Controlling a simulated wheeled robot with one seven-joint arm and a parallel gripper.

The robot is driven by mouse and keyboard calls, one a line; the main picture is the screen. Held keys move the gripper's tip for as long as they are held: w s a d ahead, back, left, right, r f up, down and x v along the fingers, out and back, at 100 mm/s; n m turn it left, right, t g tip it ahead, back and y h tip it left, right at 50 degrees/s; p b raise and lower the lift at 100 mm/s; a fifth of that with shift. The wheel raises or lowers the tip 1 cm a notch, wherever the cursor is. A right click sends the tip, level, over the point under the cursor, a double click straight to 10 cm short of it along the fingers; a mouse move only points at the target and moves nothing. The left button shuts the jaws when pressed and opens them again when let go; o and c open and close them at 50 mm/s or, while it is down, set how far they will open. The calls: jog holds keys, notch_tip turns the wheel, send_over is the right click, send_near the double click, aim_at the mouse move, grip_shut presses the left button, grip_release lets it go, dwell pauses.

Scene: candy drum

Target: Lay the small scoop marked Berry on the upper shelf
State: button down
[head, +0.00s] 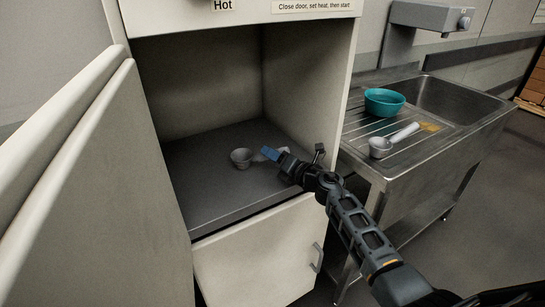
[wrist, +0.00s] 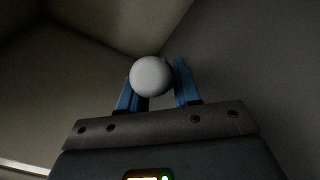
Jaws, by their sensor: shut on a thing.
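A small pale grey scoop (head: 241,157) shows in the head view inside the open cabinet, its cup to the left and its handle running right to my gripper (head: 276,154). My gripper is shut on the handle. No Berry marking is readable.
The cabinet door (head: 90,190) stands open at the left. A lower door (head: 260,255) is closed. At the right, a steel sink unit (head: 440,135) holds a teal bowl (head: 384,103) and another, larger-looking pale scoop (head: 381,147). The shelf has free room around the held scoop.

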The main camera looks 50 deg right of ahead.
jog(key=c, duration=0.8)
grip_release()
jog(key=s, duration=1.2)
jog(key=shift+a, duration=0.25)
jog(key=s+a+r+m+t, duration=0.1)
jog(key=s+a+m, duration=0.3)
jog(key=a, duration=0.4)
jog(key=s+a+r+m+h, duration=0.1)
jog(key=s+a+m, duration=0.25)
jog(key=a, duration=0.45)
jog(key=s+a+r+m+t, duration=0.1)
jog(key=s+a+m, duration=0.35)
jog(key=a, duration=0.35)
jog(key=s+a+r+m+g, duration=0.1)
jog(key=s+m, duration=0.3)
jog(key=s, duration=0.3)
jog(key=s+a+r+m+g+y, duration=0.1)
jog(key=s+a+r+m+g, duration=0.1)
jog(key=s+m, duration=0.3)
jog(key=s+a+r+m+g+y, duration=0.1)
jog(key=s+m, duration=0.3)
jog(key=s, duration=0.7)
jog(key=shift+a+r+m+g, duration=0.3)
jog(key=shift+a+r+g, duration=0.05)
jog(key=shift+r+g, duration=0.25)
